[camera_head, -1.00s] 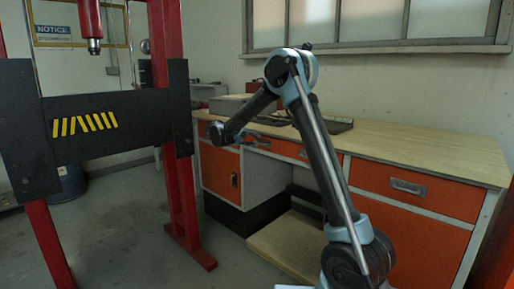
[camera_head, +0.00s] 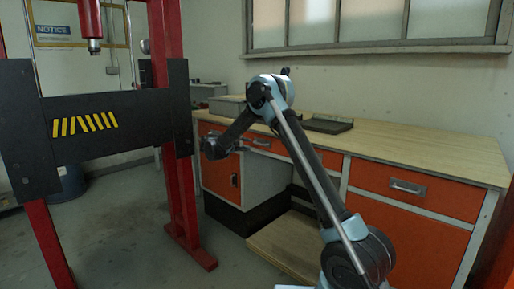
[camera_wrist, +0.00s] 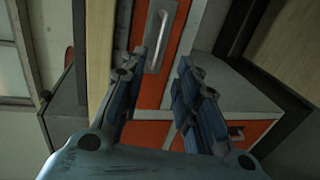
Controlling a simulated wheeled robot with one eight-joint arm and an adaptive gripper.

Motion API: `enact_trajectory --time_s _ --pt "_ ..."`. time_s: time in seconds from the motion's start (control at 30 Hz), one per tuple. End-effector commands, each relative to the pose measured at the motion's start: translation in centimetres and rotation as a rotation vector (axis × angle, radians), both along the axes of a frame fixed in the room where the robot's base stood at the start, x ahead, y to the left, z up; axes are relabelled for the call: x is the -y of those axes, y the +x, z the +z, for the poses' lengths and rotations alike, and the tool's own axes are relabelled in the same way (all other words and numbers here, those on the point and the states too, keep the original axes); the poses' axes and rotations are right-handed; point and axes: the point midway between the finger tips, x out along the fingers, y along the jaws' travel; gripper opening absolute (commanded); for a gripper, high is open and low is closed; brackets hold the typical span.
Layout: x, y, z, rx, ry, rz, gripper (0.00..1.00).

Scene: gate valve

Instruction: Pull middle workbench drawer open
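The middle drawer (camera_head: 287,149) has an orange front under the workbench top and looks shut. Its silver bar handle (camera_head: 262,142) shows just right of my gripper (camera_head: 211,148) in the head view. In the wrist view, turned on its side, the drawer front (camera_wrist: 151,92) runs up between my fingers, and the handle (camera_wrist: 160,36) lies beyond the fingertips, near the left one. My gripper (camera_wrist: 161,60) is open with nothing between its fingers. It appears apart from the handle. My arm hides part of the drawer in the head view.
The workbench top (camera_head: 420,150) carries a dark tray (camera_head: 328,125). A right drawer (camera_head: 430,190) and a left cabinet door (camera_head: 220,172) flank an open leg space. A red press frame (camera_head: 178,200) stands close to the left of my gripper.

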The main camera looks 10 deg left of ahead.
Motion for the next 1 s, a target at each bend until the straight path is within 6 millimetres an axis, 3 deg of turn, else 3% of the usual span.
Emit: enact_trajectory --time_s 0.5,1.0 --pt "5.1 6.4 -1.8 0.000 0.000 -0.001 0.29" --pt "6.0 7.6 -2.1 0.000 0.000 -0.001 0.29"
